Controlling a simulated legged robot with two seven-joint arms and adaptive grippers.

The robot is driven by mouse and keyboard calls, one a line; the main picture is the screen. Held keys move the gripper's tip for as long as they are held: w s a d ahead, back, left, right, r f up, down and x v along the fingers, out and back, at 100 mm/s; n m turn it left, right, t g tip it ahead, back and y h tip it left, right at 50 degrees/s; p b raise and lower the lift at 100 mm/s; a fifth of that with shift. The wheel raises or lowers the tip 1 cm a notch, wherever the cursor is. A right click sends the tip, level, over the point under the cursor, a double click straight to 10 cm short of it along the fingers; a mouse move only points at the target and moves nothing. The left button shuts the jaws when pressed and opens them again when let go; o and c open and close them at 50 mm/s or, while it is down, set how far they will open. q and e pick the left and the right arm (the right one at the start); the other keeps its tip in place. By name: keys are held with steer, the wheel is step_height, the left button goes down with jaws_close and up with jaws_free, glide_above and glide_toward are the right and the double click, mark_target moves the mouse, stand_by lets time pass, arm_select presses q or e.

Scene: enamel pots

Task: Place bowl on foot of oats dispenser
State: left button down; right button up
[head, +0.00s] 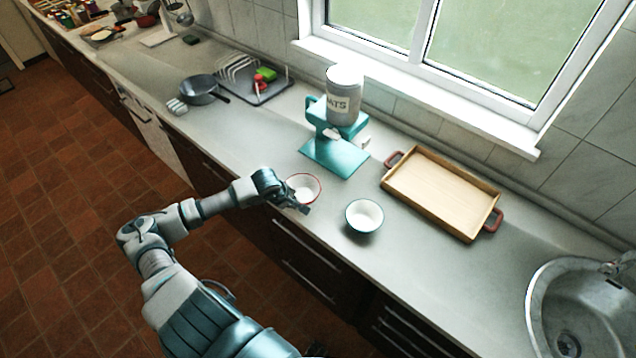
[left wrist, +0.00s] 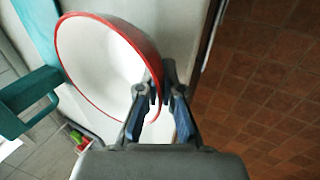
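A white bowl with a red rim (head: 305,184) is at the counter's front edge, left of a second bowl. My left gripper (head: 296,204) is at its near side. In the left wrist view the red-rimmed bowl (left wrist: 100,60) fills the upper left, with its rim between the narrowly spaced fingertips of my left gripper (left wrist: 162,88). The fingers look shut on the rim. The oats dispenser (head: 345,95) has a labelled jar on a teal stand. Its flat teal foot (head: 335,157) lies behind the bowl and is empty. My right gripper is not seen.
A white bowl with a dark rim (head: 364,216) stands to the right on the counter (head: 420,250). A wooden tray (head: 440,190) with red handles lies right of the dispenser. A pan (head: 200,89) and dish rack (head: 255,85) stand left. A sink (head: 580,310) is far right.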

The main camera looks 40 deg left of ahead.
mark_target(317, 183)
arm_select(q)
steer(key=w, duration=0.4)
steer(key=w+p, duration=0.1)
steer(key=w, duration=0.3)
steer(key=w+p, duration=0.1)
steer(key=w, duration=0.4)
steer(key=shift+d, duration=0.25)
step_height(317, 183, down, 3)
steer(key=shift+s+r+p, duration=0.1)
steer(key=shift+p, duration=0.25)
steer(key=shift+f, duration=0.4)
steer(key=c, duration=1.3)
jaws_free()
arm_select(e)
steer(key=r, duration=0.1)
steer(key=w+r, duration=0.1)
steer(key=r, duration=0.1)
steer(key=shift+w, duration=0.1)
